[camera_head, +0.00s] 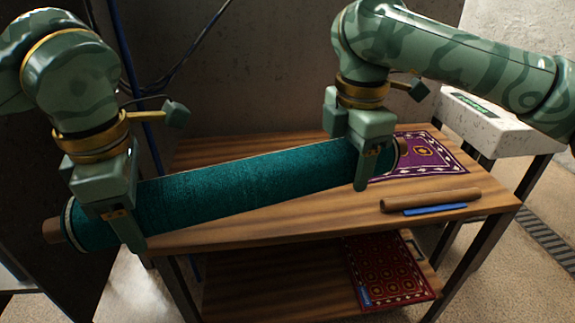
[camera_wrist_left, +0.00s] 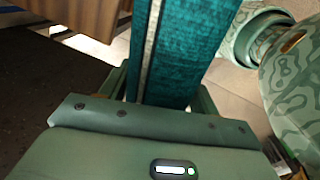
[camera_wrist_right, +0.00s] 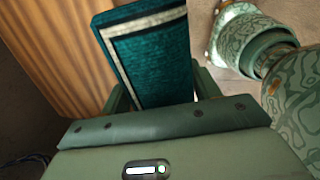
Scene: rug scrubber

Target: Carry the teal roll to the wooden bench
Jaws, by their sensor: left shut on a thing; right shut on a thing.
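The teal roll (camera_head: 235,188) is a long rolled rug with a brown core end showing at its left. It is tilted in the head view, left end lower, and spans across the wooden bench (camera_head: 320,217). My left gripper (camera_head: 122,232) is shut on the roll near its left end, left of the bench top. My right gripper (camera_head: 375,165) is shut on it near its right end, over the bench top. The roll also shows between the jaws in the left wrist view (camera_wrist_left: 180,55) and the right wrist view (camera_wrist_right: 150,60). I cannot tell whether the roll touches the bench.
A purple patterned rug (camera_head: 425,153) lies on the bench's right part. A brown rod (camera_head: 430,199) and a blue strip (camera_head: 435,209) lie near its front right. A red rug (camera_head: 388,270) lies on the lower shelf. A white box (camera_head: 485,125) stands at right.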

